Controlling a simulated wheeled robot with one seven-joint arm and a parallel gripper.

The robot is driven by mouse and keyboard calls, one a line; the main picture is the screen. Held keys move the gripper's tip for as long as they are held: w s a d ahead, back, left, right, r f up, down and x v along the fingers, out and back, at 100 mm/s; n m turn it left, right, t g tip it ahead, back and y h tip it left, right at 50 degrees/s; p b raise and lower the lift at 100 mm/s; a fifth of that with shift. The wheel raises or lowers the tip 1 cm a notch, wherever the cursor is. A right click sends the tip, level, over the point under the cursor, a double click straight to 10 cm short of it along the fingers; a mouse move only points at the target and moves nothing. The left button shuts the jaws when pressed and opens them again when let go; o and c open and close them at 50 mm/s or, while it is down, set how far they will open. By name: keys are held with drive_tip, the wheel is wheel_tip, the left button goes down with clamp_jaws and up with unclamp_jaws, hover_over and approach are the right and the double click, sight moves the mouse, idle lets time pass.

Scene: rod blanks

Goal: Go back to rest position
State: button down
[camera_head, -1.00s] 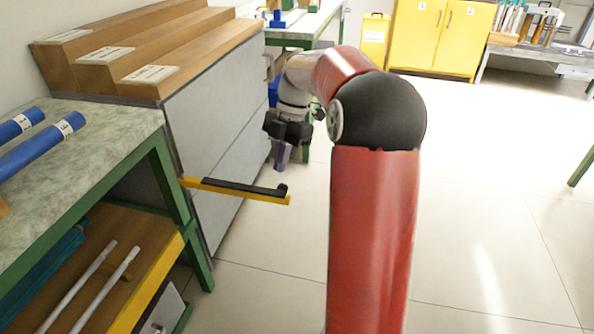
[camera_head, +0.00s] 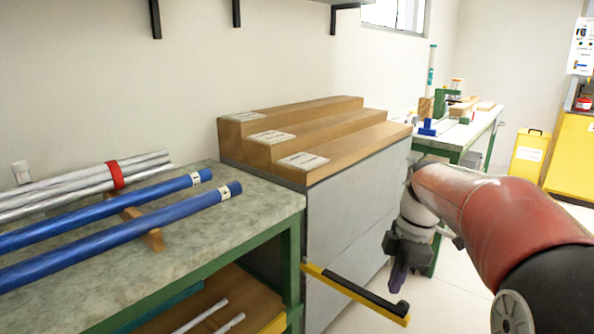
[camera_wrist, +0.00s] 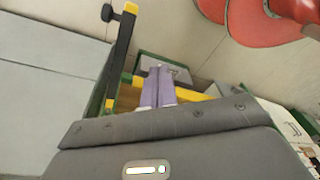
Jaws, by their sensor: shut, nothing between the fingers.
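My gripper (camera_head: 398,280) hangs in the air at the right of the head view, pointing down. It is in front of the grey cabinet with the wooden steps and right of the yellow and black bar. In the wrist view its two purple fingers (camera_wrist: 157,88) are together, with nothing between them. My red and black arm reaches in from the lower right of the head view.
A wooden stepped stand (camera_head: 345,146) with labels tops the grey cabinet (camera_head: 350,226). A yellow and black bar (camera_head: 352,290) juts out near my gripper. Blue rods (camera_head: 150,224) and strapped silver rods (camera_head: 80,186) lie on the green-framed bench (camera_head: 225,236). A workbench (camera_head: 462,132) stands behind.

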drive_tip(key=s+a+f+m+t+h, duration=0.1)
drive_tip(key=s+a+m+t, duration=0.1)
drive_tip(key=s+m, duration=0.6)
drive_tip(key=s+a+m+t, duration=0.3)
drive_tip(key=s+m+t, duration=0.1)
drive_tip(key=s+m, duration=0.4)
drive_tip(key=shift+s+a+f+m+h, duration=0.3)
drive_tip(key=shift+s+f+m+h, duration=0.1)
drive_tip(key=shift+s, duration=0.85)
drive_tip(key=shift+a+r, duration=0.1)
